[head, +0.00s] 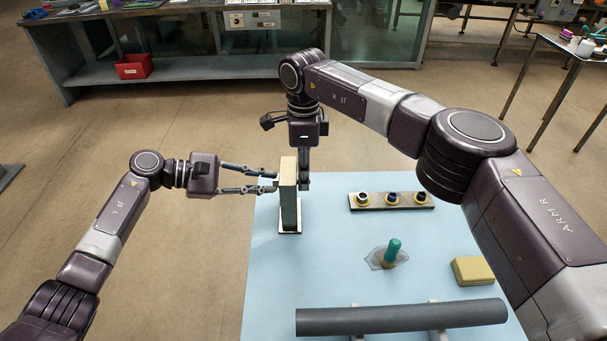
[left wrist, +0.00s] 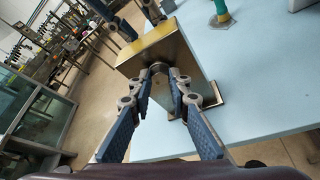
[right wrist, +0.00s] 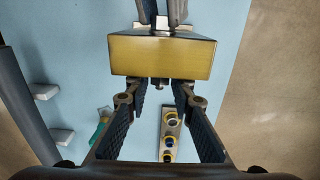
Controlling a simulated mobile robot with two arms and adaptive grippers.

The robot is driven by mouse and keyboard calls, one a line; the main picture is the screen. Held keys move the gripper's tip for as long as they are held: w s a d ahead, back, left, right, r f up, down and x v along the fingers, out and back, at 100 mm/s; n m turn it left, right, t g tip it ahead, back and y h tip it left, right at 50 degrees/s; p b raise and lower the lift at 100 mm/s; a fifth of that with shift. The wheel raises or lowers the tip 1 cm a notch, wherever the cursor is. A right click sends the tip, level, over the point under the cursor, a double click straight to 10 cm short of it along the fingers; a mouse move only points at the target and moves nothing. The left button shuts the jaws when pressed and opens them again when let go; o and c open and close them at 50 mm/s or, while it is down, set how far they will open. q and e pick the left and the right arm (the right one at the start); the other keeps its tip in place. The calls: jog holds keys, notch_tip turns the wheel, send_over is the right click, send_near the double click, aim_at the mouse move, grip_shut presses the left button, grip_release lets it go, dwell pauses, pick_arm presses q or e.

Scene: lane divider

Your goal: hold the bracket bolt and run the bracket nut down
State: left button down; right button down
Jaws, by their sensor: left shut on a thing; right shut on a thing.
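The bracket (head: 289,208) is an upright plate with a brass-coloured top, standing on a small base at the table's far left. My left gripper (head: 274,182) is at its left face; in the left wrist view its fingertips (left wrist: 163,70) close on the bolt end, mostly hidden by them. My right gripper (head: 304,184) reaches down along the bracket's right face. In the right wrist view a small bolt end (right wrist: 158,84) shows below the bracket's brass top edge (right wrist: 162,57), between the right fingers. The nut and right fingertips are largely hidden there.
A rack (head: 378,206) with three yellow-rimmed rings stands right of the bracket. A teal-handled item (head: 393,247) stands on a grey patch. A yellow block (head: 473,270) and a dark pipe (head: 400,317) on pale supports lie nearer. The blue tabletop (head: 268,265) is clear at front left.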

jog(key=shift+w+d, duration=0.1)
jog(key=shift+d, duration=0.1)
jog(key=c, duration=1.8)
grip_release()
jog(key=shift+a, duration=0.1)
jog(key=shift+r, duration=0.1)
notch_tip(320, 180, up, 12)
